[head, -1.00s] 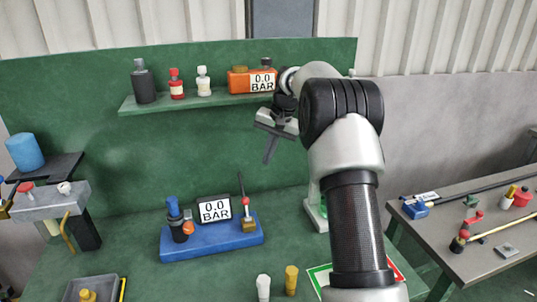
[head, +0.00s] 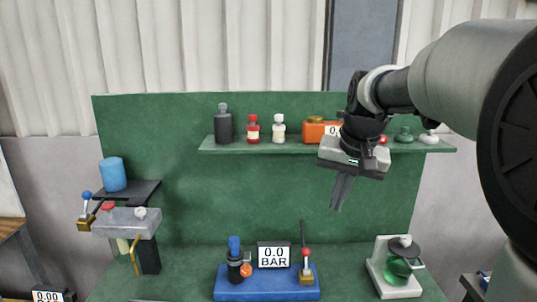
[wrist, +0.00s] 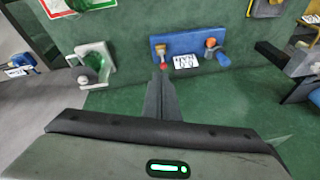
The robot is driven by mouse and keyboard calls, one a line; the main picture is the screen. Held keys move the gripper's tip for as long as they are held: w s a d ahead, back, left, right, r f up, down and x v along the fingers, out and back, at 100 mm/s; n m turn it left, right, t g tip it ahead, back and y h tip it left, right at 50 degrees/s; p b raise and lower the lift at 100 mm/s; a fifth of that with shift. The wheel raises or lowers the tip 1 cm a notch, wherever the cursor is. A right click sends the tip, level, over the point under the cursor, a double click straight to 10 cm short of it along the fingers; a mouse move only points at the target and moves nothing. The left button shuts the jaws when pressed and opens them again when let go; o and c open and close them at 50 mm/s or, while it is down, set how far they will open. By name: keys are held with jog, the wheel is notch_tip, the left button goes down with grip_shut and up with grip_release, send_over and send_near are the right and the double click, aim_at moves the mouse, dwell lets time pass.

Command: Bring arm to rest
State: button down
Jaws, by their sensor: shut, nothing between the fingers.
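My gripper (head: 338,192) hangs in front of the green back panel, below the shelf and at the right of the middle in the head view. Its fingers are together, point down and hold nothing. My arm reaches in from the right edge. In the wrist view the closed fingers (wrist: 161,100) point toward the green bench, with the blue pump base (wrist: 190,45) beyond their tips.
The shelf (head: 290,149) holds several bottles and an orange box (head: 313,132), partly behind my gripper. Below stand the blue base (head: 265,287) with a 0.0 BAR display (head: 274,255) and a green glass device (head: 397,267). A blue cylinder (head: 112,174) is at left.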

jog(key=s+a+f+n+t, duration=0.1)
jog(key=s+f, duration=0.1)
jog(key=s, duration=0.9)
jog(key=s+f+n, duration=0.2)
jog(key=s, duration=1)
jog(key=shift+a+f+t+h, duration=0.25)
jog(key=shift+a+t+h, duration=0.15)
